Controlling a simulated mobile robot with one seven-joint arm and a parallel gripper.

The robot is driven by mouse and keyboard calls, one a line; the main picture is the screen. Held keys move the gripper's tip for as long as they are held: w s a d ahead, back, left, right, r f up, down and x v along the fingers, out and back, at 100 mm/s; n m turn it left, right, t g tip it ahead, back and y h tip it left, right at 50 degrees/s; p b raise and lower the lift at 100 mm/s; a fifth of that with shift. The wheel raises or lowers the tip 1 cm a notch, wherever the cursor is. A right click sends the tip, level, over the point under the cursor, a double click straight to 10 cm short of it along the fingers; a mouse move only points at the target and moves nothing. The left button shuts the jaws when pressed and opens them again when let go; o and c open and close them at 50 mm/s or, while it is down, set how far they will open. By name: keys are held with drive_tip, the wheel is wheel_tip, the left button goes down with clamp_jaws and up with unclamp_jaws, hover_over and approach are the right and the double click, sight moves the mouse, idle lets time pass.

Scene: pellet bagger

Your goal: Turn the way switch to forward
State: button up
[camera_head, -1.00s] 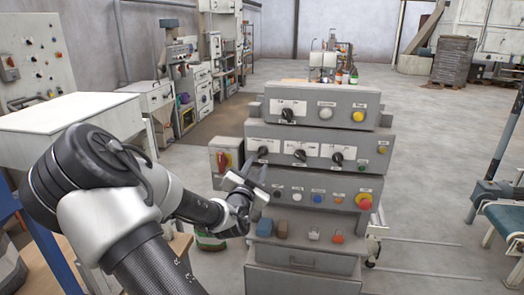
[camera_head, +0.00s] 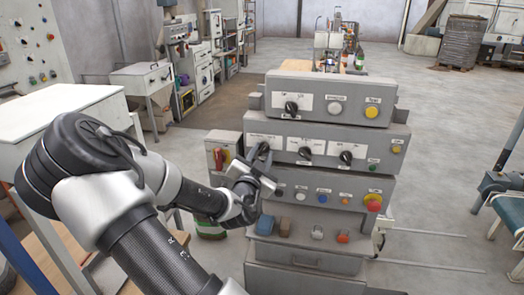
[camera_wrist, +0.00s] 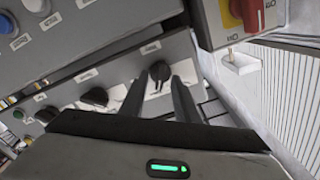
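The grey control console (camera_head: 330,131) stands in front of me, with three black rotary knobs in its middle row. Its labels are too small to read, so I cannot tell which knob is named the way switch. My gripper (camera_head: 264,160) is at the leftmost knob of that row and partly hides it in the head view. In the wrist view my gripper (camera_wrist: 158,80) is open, its two dark fingers apart. The leftmost knob (camera_wrist: 160,70) shows between and just beyond the fingertips, its grip roughly upright there. I cannot tell whether the fingers touch it.
A middle knob (camera_head: 305,153) and a right knob (camera_head: 346,158) share the row. Another knob (camera_head: 291,108) is above. A red switch on yellow (camera_head: 220,157) sits on a box close left. Below are several buttons and a red mushroom button (camera_head: 373,202). Open floor lies right.

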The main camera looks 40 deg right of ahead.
clamp_jaws()
drive_tip(key=shift+n, duration=0.4)
drive_tip(key=n+b, duration=0.1)
drive_tip(key=n, duration=0.3)
drive_tip(key=shift+a+n, duration=0.1)
drive_tip(key=shift+n, duration=0.3)
drive_tip(key=n, duration=0.6)
drive_tip(key=shift+w+r, duration=0.1)
drive_tip(key=shift+w, duration=0.1)
drive_tip(key=shift+n, duration=0.3)
